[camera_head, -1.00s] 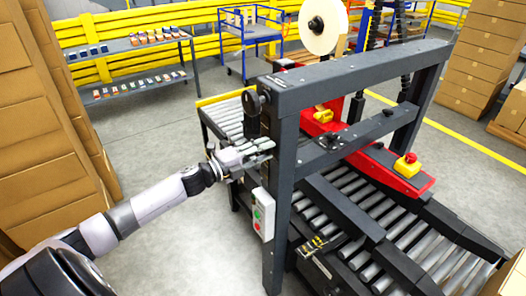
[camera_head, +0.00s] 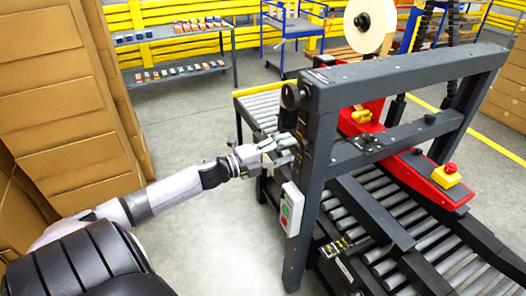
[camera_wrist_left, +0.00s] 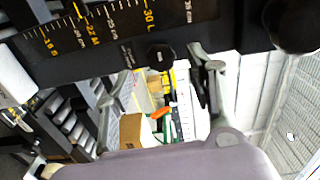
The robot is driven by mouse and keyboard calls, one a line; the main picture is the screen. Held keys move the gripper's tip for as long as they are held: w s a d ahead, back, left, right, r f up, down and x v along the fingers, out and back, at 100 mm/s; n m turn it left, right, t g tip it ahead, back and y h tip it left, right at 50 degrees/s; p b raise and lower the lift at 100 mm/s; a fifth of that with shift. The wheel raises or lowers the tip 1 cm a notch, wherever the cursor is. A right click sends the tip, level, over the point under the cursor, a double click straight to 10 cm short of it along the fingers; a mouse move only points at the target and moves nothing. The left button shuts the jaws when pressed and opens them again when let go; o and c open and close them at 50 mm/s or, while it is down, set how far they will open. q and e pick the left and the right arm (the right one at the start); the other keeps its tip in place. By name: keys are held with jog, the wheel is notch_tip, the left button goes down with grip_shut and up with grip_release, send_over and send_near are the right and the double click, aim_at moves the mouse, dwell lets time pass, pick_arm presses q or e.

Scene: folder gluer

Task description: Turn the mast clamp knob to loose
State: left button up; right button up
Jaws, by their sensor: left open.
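The mast clamp knob (camera_wrist_left: 161,56) is a small black lobed knob on the dark mast face in the left wrist view. Small print sits beside it, too blurred to read. My left gripper (camera_wrist_left: 163,78) is open, with one finger on each side of the knob's line and the knob a little beyond the tips. I cannot tell whether a finger touches it. In the head view my left gripper (camera_head: 285,150) is beside the left upright of the machine's dark frame (camera_head: 322,150), and the clamp knob cannot be made out there. My right gripper is not in view.
A larger black round knob (camera_head: 291,96) sits higher on the upright. A control box (camera_head: 291,208) with green and red buttons hangs below my gripper. A yellow-numbered scale (camera_wrist_left: 100,22) runs along the mast. Stacked cartons (camera_head: 70,100) stand left; floor between is clear.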

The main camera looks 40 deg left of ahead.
pick_arm(q)
jog(key=v, duration=0.7)
jog(key=shift+s, duration=0.3)
